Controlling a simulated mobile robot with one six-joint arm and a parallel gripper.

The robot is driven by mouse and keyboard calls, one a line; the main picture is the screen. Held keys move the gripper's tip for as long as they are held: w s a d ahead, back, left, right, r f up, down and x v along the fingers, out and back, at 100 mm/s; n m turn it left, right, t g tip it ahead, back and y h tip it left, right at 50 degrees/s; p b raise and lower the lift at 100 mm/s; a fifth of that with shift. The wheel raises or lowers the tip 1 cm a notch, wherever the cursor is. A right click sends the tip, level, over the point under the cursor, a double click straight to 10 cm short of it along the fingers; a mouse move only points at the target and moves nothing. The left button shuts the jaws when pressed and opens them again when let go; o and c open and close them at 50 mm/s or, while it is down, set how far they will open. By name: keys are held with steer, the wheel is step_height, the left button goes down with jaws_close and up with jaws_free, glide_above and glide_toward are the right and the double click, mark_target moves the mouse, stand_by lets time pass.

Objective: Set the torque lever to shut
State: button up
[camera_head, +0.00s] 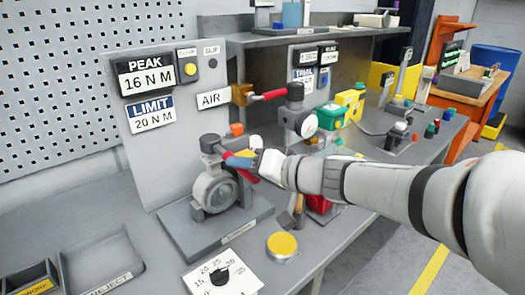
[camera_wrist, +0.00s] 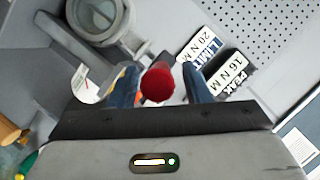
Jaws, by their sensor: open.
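The torque lever (camera_head: 238,162) has a red handle and is attached to a grey valve actuator (camera_head: 213,192) with a round front, on a grey base plate. In the wrist view, the round red end of the lever (camera_wrist: 158,84) lies between my two blue fingers, with the actuator (camera_wrist: 100,14) at the top left. My gripper (camera_head: 244,160) is at the lever in the head view and partly hides it. It also shows in the wrist view (camera_wrist: 161,82), open, with the fingers on either side of the red end. I cannot tell whether either finger touches it.
A panel (camera_head: 180,100) behind carries a "PEAK 16 N M" display, a "LIMIT 20 N M" label and an "AIR" label. Another red-handled lever (camera_head: 270,95) is right of AIR. A white dial plate (camera_head: 240,278) and a yellow button (camera_head: 282,244) sit in front. A reject tray (camera_head: 100,265) is left.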

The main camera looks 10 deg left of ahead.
steer(key=shift+w+a+f, duration=0.15)
steer(key=shift+w+a, duration=0.05)
steer(key=shift+a, duration=0.3)
jaws_close()
stand_by(0.3)
